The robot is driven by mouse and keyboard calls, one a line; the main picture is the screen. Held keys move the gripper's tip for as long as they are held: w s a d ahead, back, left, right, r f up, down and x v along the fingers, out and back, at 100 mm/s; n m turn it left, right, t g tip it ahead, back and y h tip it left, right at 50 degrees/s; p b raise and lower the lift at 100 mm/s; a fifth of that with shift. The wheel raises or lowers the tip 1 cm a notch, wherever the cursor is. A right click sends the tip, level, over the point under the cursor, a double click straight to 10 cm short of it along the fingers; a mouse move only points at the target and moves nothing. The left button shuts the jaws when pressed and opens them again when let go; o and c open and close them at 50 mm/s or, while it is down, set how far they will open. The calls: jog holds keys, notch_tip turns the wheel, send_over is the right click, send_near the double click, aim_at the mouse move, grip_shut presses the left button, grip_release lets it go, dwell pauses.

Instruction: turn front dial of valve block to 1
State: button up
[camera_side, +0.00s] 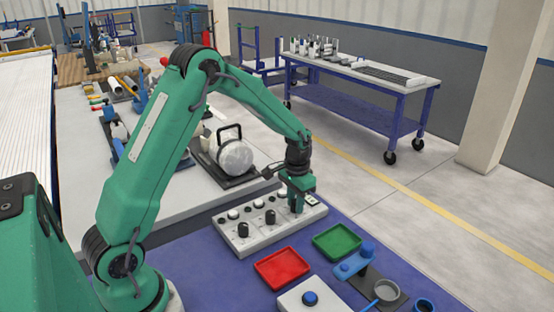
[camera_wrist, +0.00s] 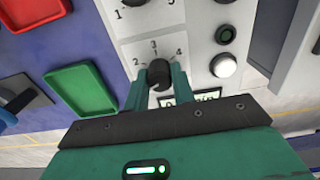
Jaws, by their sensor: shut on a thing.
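The valve block (camera_side: 257,233) is a long pale panel with black dials, buttons and small lamps; it also shows in the wrist view (camera_wrist: 195,22). My gripper (camera_side: 297,205) is down at its right end in the side view. In the wrist view my gripper (camera_wrist: 159,84) has its two green fingers closed on either side of a black dial (camera_wrist: 158,68). The numbers 2, 3 and 4 show around that dial; its 1 and its pointer I cannot make out. In the side view two more black dials (camera_side: 243,229) (camera_side: 270,216) stand to the left.
A red tray (camera_side: 282,268) and a green tray (camera_side: 337,241) lie in front of the block. A round gauge-like part (camera_side: 235,157) stands behind the block.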

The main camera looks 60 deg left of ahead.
jog(key=shift+n, duration=1.1)
jog(key=o, duration=1)
jog(key=shift+r, duration=0.1)
jog(key=shift+r, duration=3.85)
jog(key=shift+r, duration=0.1)
